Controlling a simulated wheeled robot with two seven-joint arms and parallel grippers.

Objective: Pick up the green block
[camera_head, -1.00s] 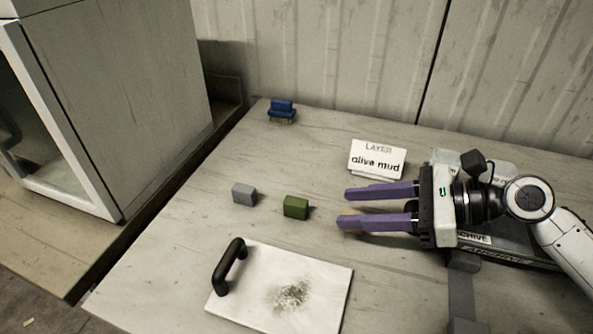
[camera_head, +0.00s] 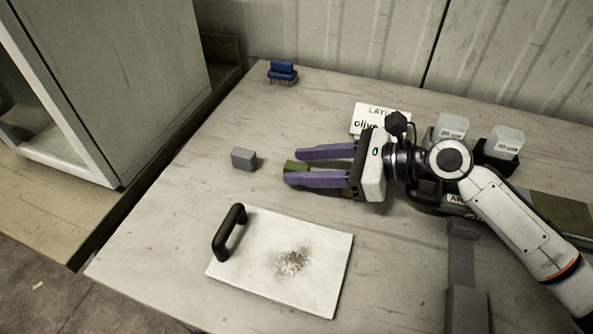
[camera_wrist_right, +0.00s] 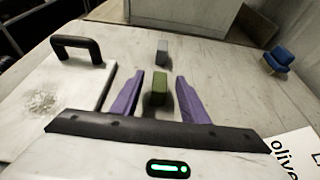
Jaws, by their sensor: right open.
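The green block (camera_head: 294,167) lies on the table, partly hidden in the head view by the purple fingers of my right gripper (camera_head: 292,166). In the right wrist view the green block (camera_wrist_right: 159,88) is between the two spread fingers of my right gripper (camera_wrist_right: 156,92), with a gap on each side. The right gripper is open and holds nothing. My left gripper is not in view.
A grey block (camera_head: 244,159) lies just beyond the fingertips. A white board with a black handle (camera_head: 317,247) lies in front. A blue brush (camera_head: 282,72) stands at the back. A card reading "olive" (camera_head: 368,113) is behind the gripper.

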